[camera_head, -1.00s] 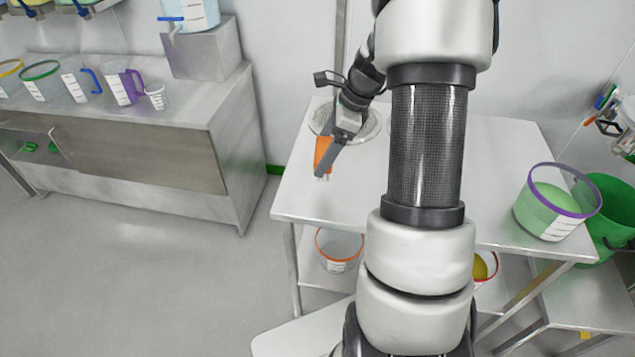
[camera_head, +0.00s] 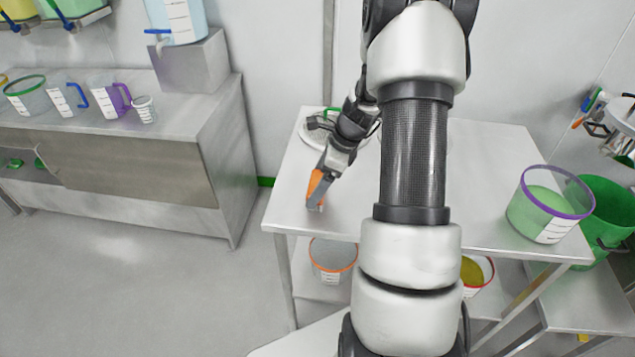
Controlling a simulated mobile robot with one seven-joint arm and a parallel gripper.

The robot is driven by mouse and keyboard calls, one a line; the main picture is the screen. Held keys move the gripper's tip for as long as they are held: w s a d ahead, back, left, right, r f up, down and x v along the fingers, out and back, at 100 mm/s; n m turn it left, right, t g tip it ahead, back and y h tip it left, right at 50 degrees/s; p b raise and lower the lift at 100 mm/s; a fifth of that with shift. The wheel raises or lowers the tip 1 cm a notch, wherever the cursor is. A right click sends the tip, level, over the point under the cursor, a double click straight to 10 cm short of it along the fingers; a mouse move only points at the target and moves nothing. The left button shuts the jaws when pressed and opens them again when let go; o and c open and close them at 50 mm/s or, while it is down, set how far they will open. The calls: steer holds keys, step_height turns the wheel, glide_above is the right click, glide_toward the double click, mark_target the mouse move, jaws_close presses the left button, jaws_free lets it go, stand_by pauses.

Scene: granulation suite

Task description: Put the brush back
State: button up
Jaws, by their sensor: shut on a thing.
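My gripper (camera_head: 315,195) is at the left part of the steel table (camera_head: 290,205), pointing down at the tabletop. It is shut on an orange piece, which looks like the brush (camera_head: 316,183). A small pale end shows at the fingertips, close to the tabletop; I cannot tell whether it touches. Much of the brush is hidden by the fingers. Several coloured tools (camera_head: 590,105) hang on the right wall, too small to tell apart.
A round metal disc (camera_head: 306,134) lies behind my gripper. A purple-rimmed bucket (camera_head: 520,207) stands at the table's right end, beside a green bucket (camera_head: 612,200). An orange-rimmed bucket (camera_head: 333,262) is on the shelf below. The tabletop's front left is clear.

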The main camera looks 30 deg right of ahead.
steer(key=shift+f, duration=0.15)
steer(key=o, duration=0.8)
steer(key=shift+r, duration=0.3)
steer(key=p+v, duration=0.1)
steer(key=v, duration=1)
steer(key=shift+s+d+r, duration=0.1)
steer(key=shift+r, duration=0.25)
